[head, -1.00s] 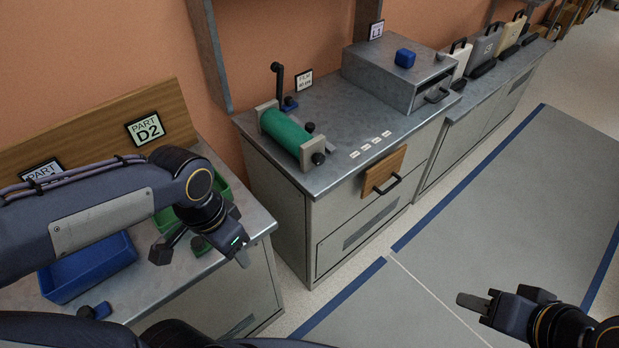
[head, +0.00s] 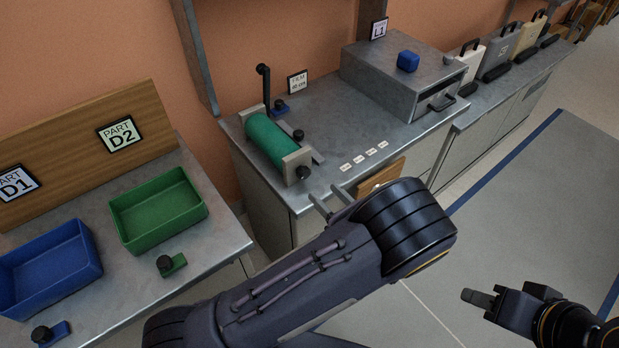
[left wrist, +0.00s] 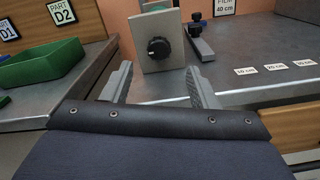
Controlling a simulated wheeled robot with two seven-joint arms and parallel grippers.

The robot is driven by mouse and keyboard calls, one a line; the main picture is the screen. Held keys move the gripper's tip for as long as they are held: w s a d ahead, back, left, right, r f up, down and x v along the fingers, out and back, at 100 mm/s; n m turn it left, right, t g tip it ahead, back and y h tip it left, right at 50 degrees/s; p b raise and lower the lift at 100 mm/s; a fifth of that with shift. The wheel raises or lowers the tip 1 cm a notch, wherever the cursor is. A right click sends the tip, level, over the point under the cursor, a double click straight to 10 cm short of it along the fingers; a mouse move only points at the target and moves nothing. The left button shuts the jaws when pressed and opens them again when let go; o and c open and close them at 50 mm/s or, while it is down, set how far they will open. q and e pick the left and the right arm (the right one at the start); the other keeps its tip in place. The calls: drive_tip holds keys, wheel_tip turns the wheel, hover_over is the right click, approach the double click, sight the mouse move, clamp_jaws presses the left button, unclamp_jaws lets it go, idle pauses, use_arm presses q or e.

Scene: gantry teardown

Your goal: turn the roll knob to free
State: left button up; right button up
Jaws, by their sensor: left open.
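The green roll (head: 270,138) lies between two grey end plates on the metal counter. A black knob (head: 302,173) sits on its near end plate; in the left wrist view the round knob (left wrist: 158,47) faces me, with a small white mark at its left side. My left gripper (head: 333,198) is open and empty, in front of and below the knob, apart from it. Its two fingers (left wrist: 158,84) stand on either side below the knob in the left wrist view. My right gripper (head: 480,298) is over the floor at the lower right; its finger gap is not clear.
A grey metal box (head: 402,80) with a blue block (head: 408,61) stands behind right. Small length labels (head: 364,156) lie on the counter. A crank post (head: 264,88) rises behind the roll. Green (head: 158,234) and blue (head: 95,274) bins stand left.

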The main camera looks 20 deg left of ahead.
sight(306, 176)
use_arm(q)
drive_tip(key=p+x, duration=0.1)
drive_tip(key=x, duration=0.6)
drive_tip(key=shift+w+a, duration=0.15)
drive_tip(key=shift+a, duration=0.1)
drive_tip(key=c, duration=1)
drive_tip(key=shift+o, duration=0.2)
drive_tip(key=shift+f, duration=0.1)
